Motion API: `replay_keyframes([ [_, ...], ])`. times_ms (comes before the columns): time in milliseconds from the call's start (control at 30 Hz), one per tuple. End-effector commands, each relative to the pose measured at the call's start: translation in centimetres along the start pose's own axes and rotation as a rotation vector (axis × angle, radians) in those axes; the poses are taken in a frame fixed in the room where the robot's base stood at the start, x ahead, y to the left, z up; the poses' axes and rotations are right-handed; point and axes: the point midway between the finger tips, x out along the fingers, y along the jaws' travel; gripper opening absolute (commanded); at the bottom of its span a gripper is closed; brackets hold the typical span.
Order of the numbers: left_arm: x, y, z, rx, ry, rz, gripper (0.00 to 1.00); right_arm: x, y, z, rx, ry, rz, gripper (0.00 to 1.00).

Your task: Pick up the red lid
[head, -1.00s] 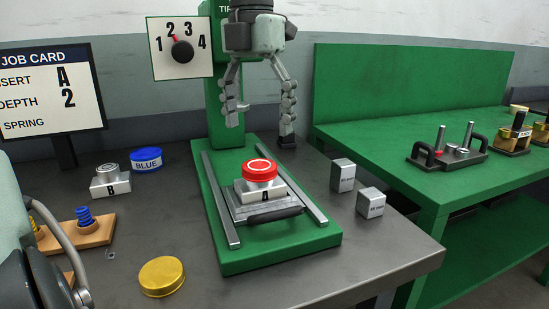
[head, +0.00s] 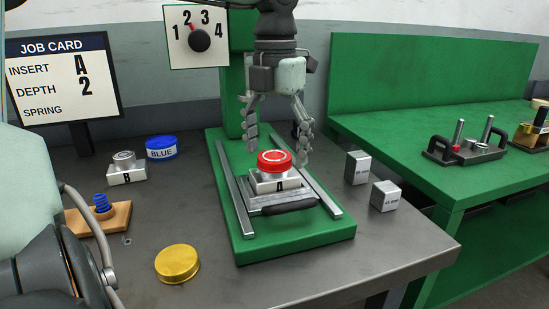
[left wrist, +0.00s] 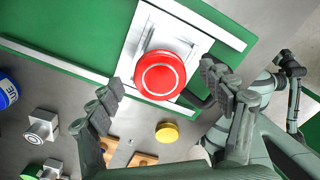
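The red lid (head: 275,161) sits on top of the block marked A (head: 285,184), on the sliding carriage of the green press base. In the left wrist view the red lid (left wrist: 160,75) shows from above, between the spread fingers. My left gripper (head: 276,148) is open and empty, pointing down over the lid. Its fingers are on either side of the lid, with the tips near lid height in the head view. I cannot tell whether either finger touches it. I cannot make out my right gripper in either view.
The green press column (head: 232,95) stands behind the gripper. A blue lid (head: 161,147), block B (head: 126,175) and a yellow lid (head: 177,263) lie left of the press. Two grey blocks (head: 384,196) stand to its right. Bare table lies in front of the press.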

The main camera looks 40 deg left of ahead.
Motion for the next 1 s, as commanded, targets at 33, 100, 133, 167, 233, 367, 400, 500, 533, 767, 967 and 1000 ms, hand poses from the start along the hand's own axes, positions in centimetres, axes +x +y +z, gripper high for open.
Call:
replay_keyframes([
  [33, 0.0, 0.0, 0.0, 0.000, 0.000, 0.000, 0.74, 0.0, 0.0, 0.0, 0.000, 0.000, 0.000, 0.00],
  [100, 0.0, 0.0, 0.0, 0.000, 0.000, 0.000, 0.65, 0.0, 0.0, 0.0, 0.000, 0.000, 0.000, 0.00],
  [133, 0.0, 0.0, 0.0, 0.000, 0.000, 0.000, 0.61, 0.0, 0.0, 0.0, 0.000, 0.000, 0.000, 0.00],
  [167, 0.0, 0.0, 0.0, 0.000, 0.000, 0.000, 0.57, 0.0, 0.0, 0.0, 0.000, 0.000, 0.000, 0.00],
  [233, 0.0, 0.0, 0.0, 0.000, 0.001, 0.000, 0.49, 0.0, 0.0, 0.0, 0.000, 0.000, 0.000, 0.00],
  [367, 0.0, 0.0, 0.0, 0.000, 0.000, 0.000, 0.33, 0.0, 0.0, 0.0, 0.001, -0.001, 0.000, 0.00],
  [400, 0.0, 0.0, 0.0, 0.000, 0.000, 0.000, 0.33, 0.0, 0.0, 0.0, 0.001, -0.001, 0.000, 0.00],
  [500, 0.0, 0.0, 0.0, 0.000, 0.000, 0.000, 0.33, 0.0, 0.0, 0.0, 0.001, -0.001, 0.000, 0.00],
  [533, -0.1, 0.0, 0.0, 0.000, 0.000, 0.000, 0.33, 0.0, 0.0, 0.0, 0.001, -0.001, 0.000, 0.00],
  [767, -1.1, 0.0, 0.0, -0.001, -0.001, 0.001, 0.33, 0.0, 0.0, 0.0, 0.002, -0.003, 0.000, 0.00],
  [967, -4.1, 0.0, 0.1, -0.001, -0.004, 0.002, 0.33, -0.6, 0.0, -0.6, 0.007, 0.008, -0.002, 0.00],
  [1000, -4.5, 0.2, -0.5, 0.000, -0.004, -0.002, 0.33, -0.8, 0.0, -0.9, 0.009, 0.012, -0.003, 0.00],
])
